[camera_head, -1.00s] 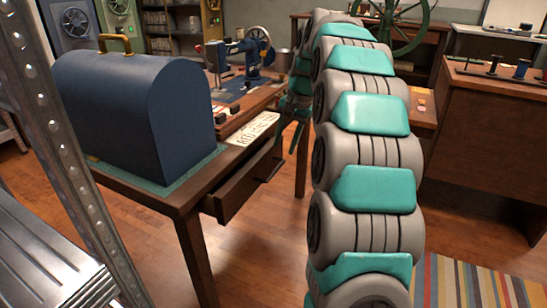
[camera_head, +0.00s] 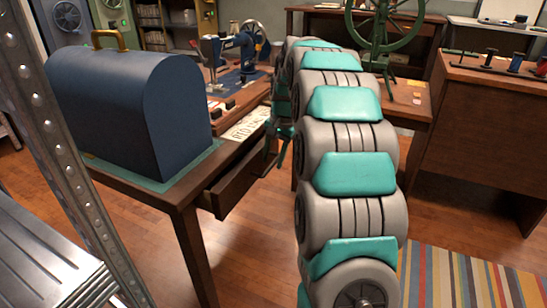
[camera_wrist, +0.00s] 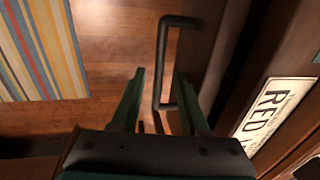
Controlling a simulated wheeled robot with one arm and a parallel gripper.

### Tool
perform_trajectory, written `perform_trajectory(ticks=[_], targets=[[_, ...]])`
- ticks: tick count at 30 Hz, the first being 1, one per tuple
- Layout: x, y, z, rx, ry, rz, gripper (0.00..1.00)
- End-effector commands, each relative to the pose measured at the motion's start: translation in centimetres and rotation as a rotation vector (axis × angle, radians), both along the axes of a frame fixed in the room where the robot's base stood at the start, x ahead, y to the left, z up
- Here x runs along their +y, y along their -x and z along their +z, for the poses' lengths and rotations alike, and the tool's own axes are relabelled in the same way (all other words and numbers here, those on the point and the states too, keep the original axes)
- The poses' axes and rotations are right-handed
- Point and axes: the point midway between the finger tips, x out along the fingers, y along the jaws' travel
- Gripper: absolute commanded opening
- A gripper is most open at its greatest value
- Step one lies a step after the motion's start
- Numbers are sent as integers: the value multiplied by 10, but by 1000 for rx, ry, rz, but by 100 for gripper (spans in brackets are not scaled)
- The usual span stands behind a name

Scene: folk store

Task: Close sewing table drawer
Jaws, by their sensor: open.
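The brown wooden sewing table (camera_head: 182,198) stands left of centre in the head view, with its drawer (camera_head: 238,184) pulled partly out from the near right side. My gripper (camera_head: 274,150) is at the far end of the drawer front, partly hidden by my arm. In the wrist view, the dark bar handle (camera_wrist: 163,62) of the drawer shows between and beyond the two fingers. My gripper (camera_wrist: 160,78) is open there, with a finger on each side of the handle's near end. I cannot tell whether the fingers touch it.
A blue domed case (camera_head: 140,105) sits on a green mat on the table. A sewing machine (camera_head: 245,45) and a lettered sign (camera_head: 250,124) are also on it. A metal shelf (camera_head: 45,250) stands at the near left. A striped rug (camera_head: 460,280) lies on the floor at right.

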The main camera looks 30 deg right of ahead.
Motion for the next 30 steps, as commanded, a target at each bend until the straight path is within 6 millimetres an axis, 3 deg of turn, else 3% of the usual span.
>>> perform_trajectory(ticks=[3, 15, 30], targets=[[0, 0, 0, 0, 0, 0, 42], [0, 0, 0, 1, 0, 0, 0], [0, 1, 0, 2, -1, 0, 0]])
